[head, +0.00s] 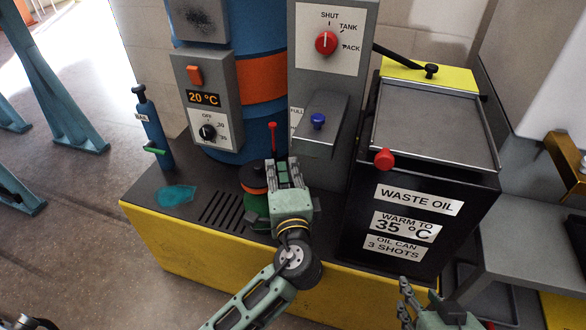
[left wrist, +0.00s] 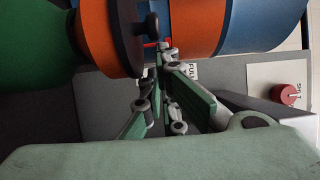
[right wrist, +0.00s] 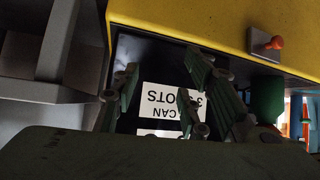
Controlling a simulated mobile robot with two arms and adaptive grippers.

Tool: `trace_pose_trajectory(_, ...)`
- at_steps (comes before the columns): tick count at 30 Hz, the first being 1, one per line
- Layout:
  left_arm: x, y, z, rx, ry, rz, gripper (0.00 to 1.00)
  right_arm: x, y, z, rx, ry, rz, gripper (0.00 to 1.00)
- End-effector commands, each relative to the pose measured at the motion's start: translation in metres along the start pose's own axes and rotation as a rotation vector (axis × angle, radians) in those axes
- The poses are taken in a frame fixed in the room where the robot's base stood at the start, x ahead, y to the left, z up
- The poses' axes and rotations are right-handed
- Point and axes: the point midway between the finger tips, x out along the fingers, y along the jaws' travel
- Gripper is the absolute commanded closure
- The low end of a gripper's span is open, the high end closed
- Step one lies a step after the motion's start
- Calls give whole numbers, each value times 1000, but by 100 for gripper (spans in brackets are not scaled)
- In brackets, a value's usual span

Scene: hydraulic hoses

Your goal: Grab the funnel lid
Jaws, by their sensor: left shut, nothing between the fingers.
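The funnel, an orange and green body (head: 250,183) with a dark lid on its top, stands on the grey deck of the yellow base. In the left wrist view the dark lid disc (left wrist: 122,35) with its small knob faces the fingers, beside the funnel's orange band (left wrist: 98,38). My left gripper (head: 286,168) is shut and empty, right beside the lid; its tips (left wrist: 163,52) are close to the knob, contact not clear. The arm hides part of the funnel. My right gripper (head: 404,298) is open and empty in front of the waste oil box.
The black waste oil box (head: 415,180) with a red knob stands to the right. A blue tank with an orange band (head: 261,78) and a grey valve panel (head: 326,75) stand behind. A red-tipped rod (head: 272,138) rises by the funnel. A blue cylinder (head: 153,130) stands left.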

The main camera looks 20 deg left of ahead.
Motion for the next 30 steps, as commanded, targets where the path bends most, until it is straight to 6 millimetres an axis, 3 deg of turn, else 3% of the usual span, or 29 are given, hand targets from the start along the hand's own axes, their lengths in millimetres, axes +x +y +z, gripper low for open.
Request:
trace_pose_trajectory(13, -2, 0, 5, 0, -1, 1, 100, 0, 0, -1, 0, 2, 0, 60)
trace_pose_trajectory(21, -9, -1, 25, 0, -1, 2, 100, -14, 5, 42, 3, -197, 10, 60)
trace_pose_trajectory(30, -10, 0, 28, 0, -2, 0, 100, -16, 6, 51, 4, -233, 12, 60)
